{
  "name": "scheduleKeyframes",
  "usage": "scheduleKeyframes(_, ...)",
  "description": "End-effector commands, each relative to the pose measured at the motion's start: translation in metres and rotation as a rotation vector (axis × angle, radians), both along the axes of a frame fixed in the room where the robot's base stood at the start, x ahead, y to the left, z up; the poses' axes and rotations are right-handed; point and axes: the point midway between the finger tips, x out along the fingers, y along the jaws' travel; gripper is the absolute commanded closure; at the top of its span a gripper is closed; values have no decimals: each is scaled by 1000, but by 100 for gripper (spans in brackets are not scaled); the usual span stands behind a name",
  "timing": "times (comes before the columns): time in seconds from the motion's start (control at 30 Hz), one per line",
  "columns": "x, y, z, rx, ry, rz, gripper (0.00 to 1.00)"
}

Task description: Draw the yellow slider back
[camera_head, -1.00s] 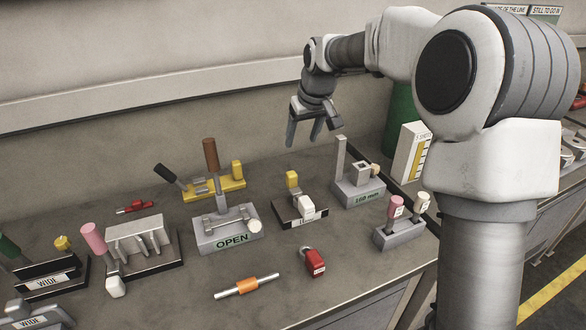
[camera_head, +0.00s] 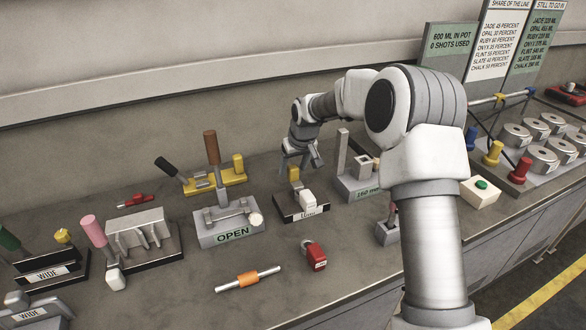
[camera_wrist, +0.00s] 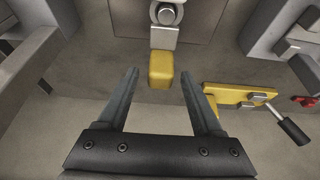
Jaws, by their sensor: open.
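A yellow block (camera_head: 294,174), which looks like the yellow slider, stands at the back of a small dark-based fixture (camera_head: 301,212) with a white knob at its front. In the wrist view the yellow block (camera_wrist: 161,72) lies ahead, centred between my fingertips, with a grey piece behind it. My gripper (camera_head: 302,160) is open, pointing down just above and behind the block. Its fingers (camera_wrist: 160,75) stand on either side of the block with gaps, not visibly touching. In the head view the fingertips partly overlap the block's surroundings, so their exact height is unclear.
A yellow-based clamp (camera_head: 215,183) and a grey clamp marked OPEN (camera_head: 230,233) stand to the left. A grey fixture with a tall post (camera_head: 343,153) is close on the right. A red padlock-like piece (camera_head: 316,256) and an orange-banded rod (camera_head: 247,279) lie in front.

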Motion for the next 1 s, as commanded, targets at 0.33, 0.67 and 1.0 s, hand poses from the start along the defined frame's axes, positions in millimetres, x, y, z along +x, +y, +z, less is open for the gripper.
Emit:
scheduleKeyframes(0.33, 3, 1, -7, 0, -1, 0, 32)
scheduleKeyframes(0.67, 3, 1, -7, 0, -1, 0, 81)
scheduleKeyframes(1.0, 3, 1, -7, 0, -1, 0, 100)
